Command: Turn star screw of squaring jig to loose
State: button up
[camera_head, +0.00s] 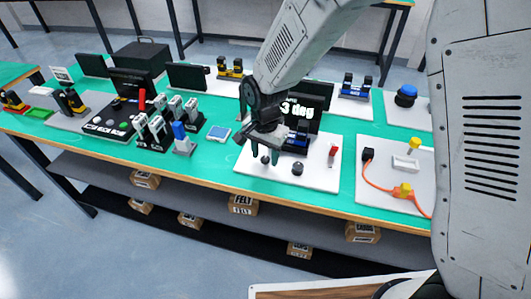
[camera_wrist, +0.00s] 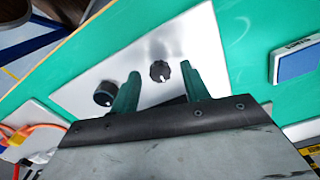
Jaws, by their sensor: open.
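A white board (camera_head: 240,178) lies near the table's front edge, with a dark display reading "3 deg" (camera_head: 297,108) at its back. Two dark knobs stand on it. The left one (camera_head: 265,160) has a lobed, star-like rim and a white mark in the wrist view (camera_wrist: 158,71). The right one (camera_head: 297,168) is rounder, also with a white mark, in the wrist view (camera_wrist: 105,93). My gripper (camera_head: 265,156) is open, its green fingers pointing down. In the wrist view my gripper (camera_wrist: 161,82) has the star-like knob between its fingers, slightly beyond; contact is unclear.
A red-topped post (camera_head: 332,155) stands at the board's right. A blue-grey block (camera_head: 218,134) lies left of the board. Another board (camera_head: 385,190) with an orange cable is on the right. Several clamps crowd the left side. Labelled boxes sit on the shelf below.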

jog(key=c, duration=1)
jog(key=shift+n, duration=0.3)
jog(key=n, duration=1.4)
jog(key=shift+n, duration=2.5)
